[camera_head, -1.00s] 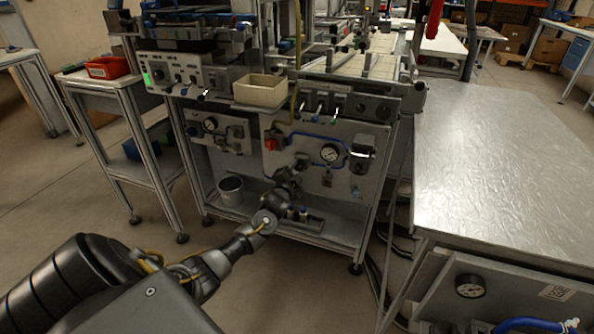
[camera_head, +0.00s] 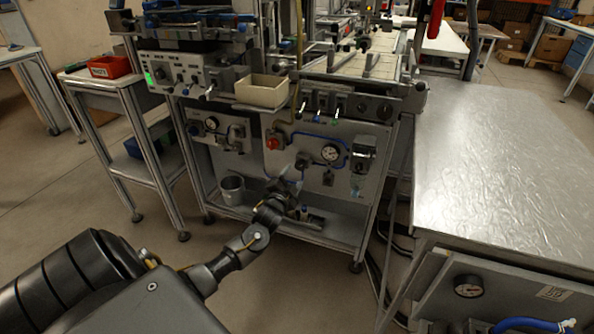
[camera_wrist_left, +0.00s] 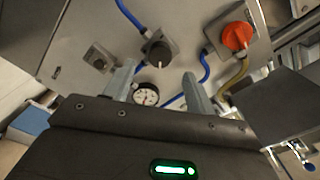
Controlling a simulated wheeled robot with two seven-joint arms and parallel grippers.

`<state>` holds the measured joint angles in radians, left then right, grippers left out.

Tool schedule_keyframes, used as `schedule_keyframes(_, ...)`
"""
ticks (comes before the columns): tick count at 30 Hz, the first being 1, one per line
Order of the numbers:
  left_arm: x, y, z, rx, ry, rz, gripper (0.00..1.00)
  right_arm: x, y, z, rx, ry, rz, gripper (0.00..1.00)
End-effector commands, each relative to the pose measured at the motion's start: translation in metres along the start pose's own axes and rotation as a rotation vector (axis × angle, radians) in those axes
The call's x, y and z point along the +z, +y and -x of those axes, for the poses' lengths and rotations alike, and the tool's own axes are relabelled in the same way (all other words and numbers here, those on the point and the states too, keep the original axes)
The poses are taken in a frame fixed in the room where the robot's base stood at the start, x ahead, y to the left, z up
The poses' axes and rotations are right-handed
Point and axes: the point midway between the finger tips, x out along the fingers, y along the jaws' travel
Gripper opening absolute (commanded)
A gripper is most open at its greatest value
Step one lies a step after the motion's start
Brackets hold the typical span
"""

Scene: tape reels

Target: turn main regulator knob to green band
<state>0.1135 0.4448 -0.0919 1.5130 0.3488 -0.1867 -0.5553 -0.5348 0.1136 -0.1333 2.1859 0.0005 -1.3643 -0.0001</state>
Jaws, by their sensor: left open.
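A round black knob (camera_head: 301,165), likely the main regulator knob, sits on the grey front panel (camera_head: 312,190), below left of a white-faced gauge (camera_head: 331,153). My left gripper (camera_head: 290,184) is open and empty, just below and in front of the knob in the head view. In the left wrist view the black knob (camera_wrist_left: 158,52) lies beyond and between the open fingers (camera_wrist_left: 158,88), with a visible gap. The gauge (camera_wrist_left: 146,95) shows between the fingers there. I cannot make out a green band. My right gripper is not in view.
A metal-topped table (camera_head: 505,170) stands at right.

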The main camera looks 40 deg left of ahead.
Motion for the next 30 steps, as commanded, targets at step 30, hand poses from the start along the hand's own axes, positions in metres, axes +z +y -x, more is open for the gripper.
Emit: schedule_keyframes(30, 0.0, 0.0, 0.053, -0.001, 0.0, 0.006, 0.56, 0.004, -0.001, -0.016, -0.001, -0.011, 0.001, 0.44)
